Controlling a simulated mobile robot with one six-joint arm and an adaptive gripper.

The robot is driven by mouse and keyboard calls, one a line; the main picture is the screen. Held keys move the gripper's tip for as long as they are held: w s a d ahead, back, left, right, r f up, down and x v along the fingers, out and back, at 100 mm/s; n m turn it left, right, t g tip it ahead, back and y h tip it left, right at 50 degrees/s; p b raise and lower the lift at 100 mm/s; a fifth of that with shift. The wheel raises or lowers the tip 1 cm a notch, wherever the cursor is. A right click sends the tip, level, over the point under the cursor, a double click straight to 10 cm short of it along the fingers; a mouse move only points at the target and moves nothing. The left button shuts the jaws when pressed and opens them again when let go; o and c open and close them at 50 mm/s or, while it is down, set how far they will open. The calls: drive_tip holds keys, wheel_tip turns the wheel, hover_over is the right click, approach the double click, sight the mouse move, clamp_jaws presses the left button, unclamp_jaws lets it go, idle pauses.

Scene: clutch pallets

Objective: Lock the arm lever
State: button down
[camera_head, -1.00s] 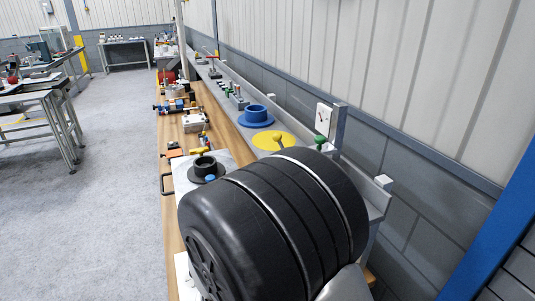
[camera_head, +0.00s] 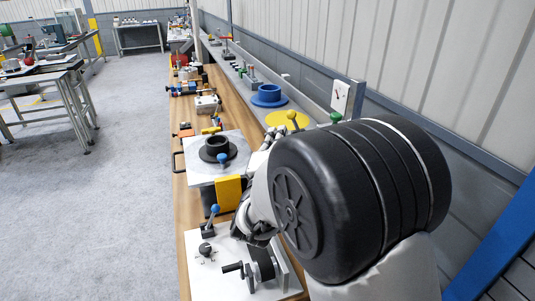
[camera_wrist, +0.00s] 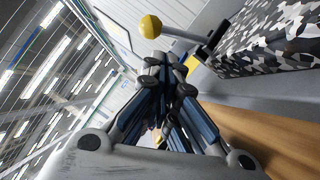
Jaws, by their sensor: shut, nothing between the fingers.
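My gripper (camera_wrist: 164,64) is shut and empty in the wrist view, its two dark fingers meeting near the middle. A lever with a yellow ball knob (camera_wrist: 150,26) is just beyond and above the fingertips there. Its grey rod runs right to a dark clamp-like part (camera_wrist: 215,42). I see a gap in the picture between knob and fingertips, but cannot judge the depth. In the head view, a yellow-knobbed lever (camera_head: 292,116) rises by a yellow disc (camera_head: 278,118), beside my arm. I cannot tell whether it is the same lever. My large dark arm joint hides much of the bench there.
A white plate with a blue-knobbed lever (camera_head: 214,210) and a black crank (camera_head: 233,267) lies at the near end of the wooden bench. A black flanged ring (camera_head: 217,149) and a blue ring (camera_head: 268,96) stand farther along. A camouflage-patterned surface (camera_wrist: 265,40) fills the wrist view's upper right.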

sight(289, 118)
drive_tip(key=shift+w+d+r, duration=0.4)
drive_tip(key=shift+d, duration=0.3)
drive_tip(key=shift+d+r+m+g+p, duration=0.15)
drive_tip(key=shift+r+m+g+p, duration=0.25)
drive_tip(key=shift+p, duration=0.3)
drive_tip(key=m+p, duration=0.1)
drive_tip(key=r+p, duration=0.1)
drive_tip(key=p, duration=0.1)
drive_tip(key=shift+w+d+r+m+g, duration=0.1)
drive_tip(key=shift+d+r+m+g, duration=0.05)
drive_tip(key=shift+d+m+g, duration=0.2)
drive_tip(key=p, duration=0.1)
drive_tip(key=r+m+g+p, duration=0.1)
drive_tip(key=p, duration=0.1)
drive_tip(key=shift+w+d+m, duration=0.15)
drive_tip(key=shift+d+m, duration=0.1)
drive_tip(key=shift+d, duration=0.05)
drive_tip(key=m+p, duration=0.1)
drive_tip(key=d+m+g+p, duration=0.1)
drive_tip(key=p, duration=0.2)
drive_tip(key=shift+w+d+r+m+g+p, duration=0.25)
drive_tip(key=shift+d+r+m+g+p, duration=0.1)
drive_tip(key=shift+r+m, duration=0.05)
drive_tip(key=shift+w+d+m+g+y+p, duration=0.1)
drive_tip(key=shift+d+m+g+y+p, duration=0.25)
drive_tip(key=shift+m+p, duration=0.2)
drive_tip(key=shift+w+d+f+p, duration=0.15)
drive_tip(key=shift+d+p, duration=0.15)
drive_tip(key=shift+p, duration=0.15)
drive_tip(key=shift+d, duration=0.1)
